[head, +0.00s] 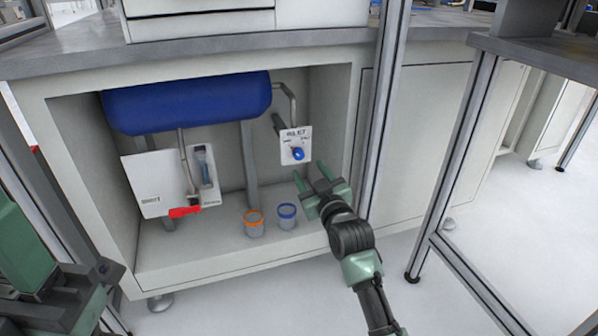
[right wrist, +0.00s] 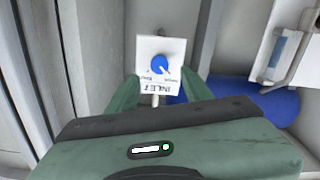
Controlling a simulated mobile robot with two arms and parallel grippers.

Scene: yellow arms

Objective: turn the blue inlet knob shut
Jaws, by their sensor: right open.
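The blue inlet knob (head: 298,154) sits on a white plate labelled INLET (head: 295,140) at the right of the open cabinet bay. In the right wrist view the knob (right wrist: 159,64) is ahead of my fingers, with a white pointer mark on it. My right gripper (head: 311,172) is open and empty, just below and right of the plate, apart from the knob. Its two fingers show on either side below the plate in the right wrist view (right wrist: 160,92). Part of my left arm shows at the left edge of the head view; its fingertips cannot be made out.
A blue tank (head: 187,101) hangs above in the bay. A white panel with a red lever (head: 185,212) is at left. An orange-rimmed cup (head: 253,223) and a blue-rimmed cup (head: 287,216) stand on the bay floor. A metal frame post (head: 388,110) rises right of the bay.

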